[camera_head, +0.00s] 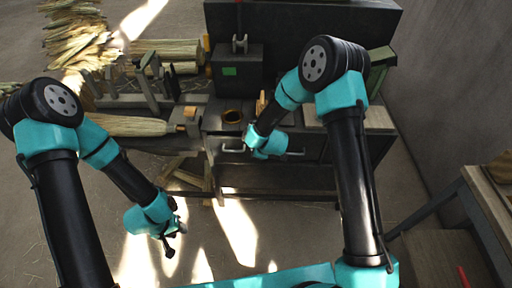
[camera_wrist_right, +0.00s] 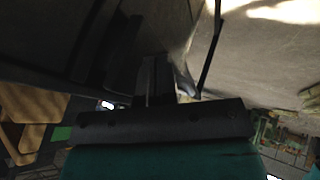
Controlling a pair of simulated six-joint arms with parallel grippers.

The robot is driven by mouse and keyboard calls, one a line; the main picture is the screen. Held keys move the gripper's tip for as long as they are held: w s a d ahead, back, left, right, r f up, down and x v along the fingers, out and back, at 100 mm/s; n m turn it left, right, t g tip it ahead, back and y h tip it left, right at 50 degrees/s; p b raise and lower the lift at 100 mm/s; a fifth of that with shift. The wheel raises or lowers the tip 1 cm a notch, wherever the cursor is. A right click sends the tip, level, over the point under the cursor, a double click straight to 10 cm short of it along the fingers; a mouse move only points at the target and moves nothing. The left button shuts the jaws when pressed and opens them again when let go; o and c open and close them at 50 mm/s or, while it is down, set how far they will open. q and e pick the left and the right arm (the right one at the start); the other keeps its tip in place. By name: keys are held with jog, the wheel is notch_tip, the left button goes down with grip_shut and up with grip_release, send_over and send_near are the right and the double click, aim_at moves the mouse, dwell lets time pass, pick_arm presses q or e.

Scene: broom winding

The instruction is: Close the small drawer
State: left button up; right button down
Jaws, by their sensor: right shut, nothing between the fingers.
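The small drawer (camera_head: 228,143) seems to be in the dark front of the workbench (camera_head: 212,118), with a pale bar handle (camera_head: 232,151) at its lower edge. I cannot tell how far it stands out. My right arm reaches down over the bench front, and its wrist hides part of the drawer area. My right gripper is shut and empty; its fingers show close together in the right wrist view (camera_wrist_right: 156,80), near a dark surface. My left gripper (camera_head: 173,239) hangs over the floor, in front and left of the bench, with its dark fingers apart and nothing between them.
A broom head (camera_head: 125,125) lies on the bench's left side, with straw bundles (camera_head: 170,52) behind it. A dark box with a green patch (camera_head: 232,76) stands at the back. A wooden table (camera_head: 488,205) is at the right.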

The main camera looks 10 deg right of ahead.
jog(key=s+a+f+v, duration=0.1)
jog(key=s+v, duration=0.1)
jog(key=v, duration=0.9)
jog(key=shift+s, duration=0.25)
jog(key=shift+d+r, duration=0.1)
